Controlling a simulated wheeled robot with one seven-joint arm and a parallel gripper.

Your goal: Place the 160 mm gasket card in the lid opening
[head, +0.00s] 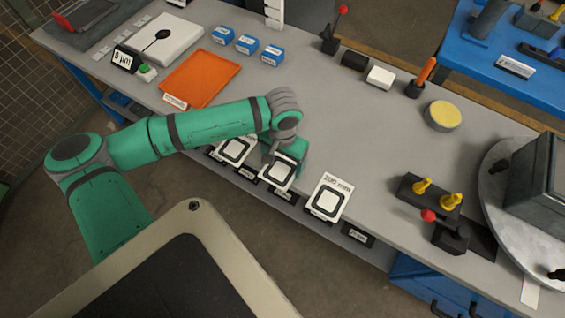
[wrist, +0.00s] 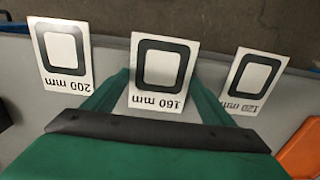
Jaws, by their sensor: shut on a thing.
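The 160 mm gasket card (wrist: 161,66) is white with a dark square outline, and its printed label reads upside down in the wrist view. My gripper (wrist: 159,84) is shut on this card, with one green finger at each side of it. In the head view the card (head: 277,176) shows just below my gripper (head: 285,158), at the bench's near edge; I cannot tell whether it is clear of the bench. A dark grey box (head: 540,185) stands on a round plate at the far right; no lid opening can be made out.
The 200 mm card (head: 328,199) and the 120 mm card (head: 234,150) lie on either side. An orange tray (head: 201,78) and several blue boxes (head: 246,44) stand farther back. A block with yellow knobs (head: 430,194) and a red-knobbed device (head: 450,236) stand before the round plate. Mid-bench is clear.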

